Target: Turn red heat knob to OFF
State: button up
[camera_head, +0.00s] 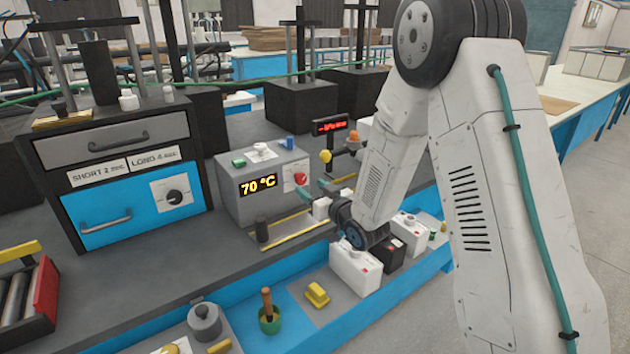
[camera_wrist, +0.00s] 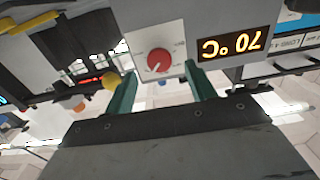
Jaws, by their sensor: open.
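The red heat knob (camera_head: 300,178) is on a white plate on the front of a grey heater box (camera_head: 238,200), right of its lit "70 °C" display (camera_head: 258,184). In the wrist view the picture is upside down, and the red knob (camera_wrist: 159,61) shows just beyond and between the fingers, with a pale pointer mark on it. My gripper (camera_wrist: 160,88) is open, its two green fingers on either side below the knob in the picture. I see no contact with the knob. The lettering around the knob is too small to read.
A yellow ball-topped lever (camera_head: 325,156) stands right of the box. White battery cases (camera_head: 355,270) line the front bench. A drawer unit (camera_head: 120,165) with a black dial stands left. Yellow-edged rails lie below the box.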

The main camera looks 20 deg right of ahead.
aim_at(303, 181)
jog(key=x, duration=0.4)
jog(key=shift+d, duration=0.2)
jog(key=shift+w+a, duration=0.3)
jog(key=shift+w, duration=0.25)
